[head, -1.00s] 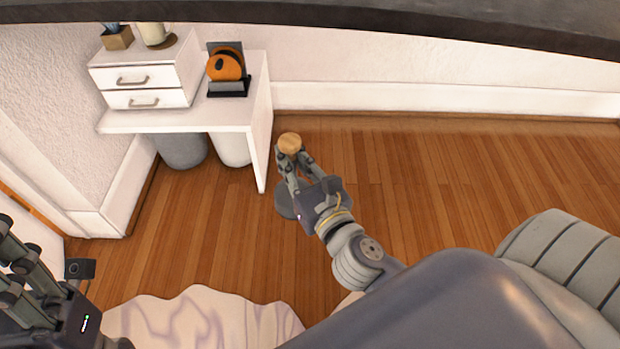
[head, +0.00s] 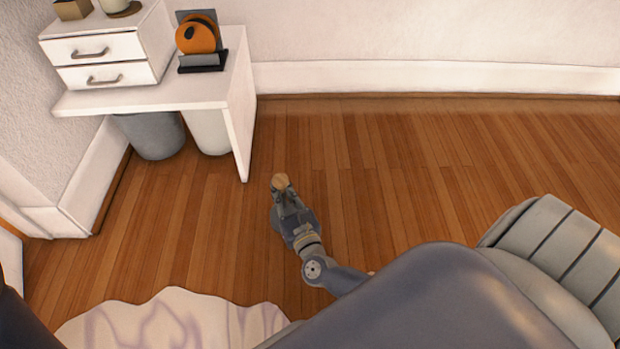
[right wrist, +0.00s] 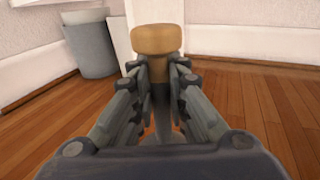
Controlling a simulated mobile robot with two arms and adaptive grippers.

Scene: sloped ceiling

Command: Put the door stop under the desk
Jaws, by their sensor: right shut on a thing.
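The door stop (head: 280,181) is a small round tan wooden piece at the tip of my right gripper (head: 284,192). In the right wrist view the door stop (right wrist: 157,40) sticks up between the fingertips of my right gripper (right wrist: 158,75), which is shut on it. The white desk (head: 240,115) stands at the upper left in the head view. The gripper is in front of the desk's right side panel, low over the floor and apart from the desk. My left gripper is out of view.
Under the desk stand a grey bin (head: 152,135) and a white bin (head: 209,132). A drawer unit (head: 105,58) and an orange round object (head: 197,37) sit on the desk. A pale rug (head: 170,322) lies at the front. The wooden floor right of the desk is clear.

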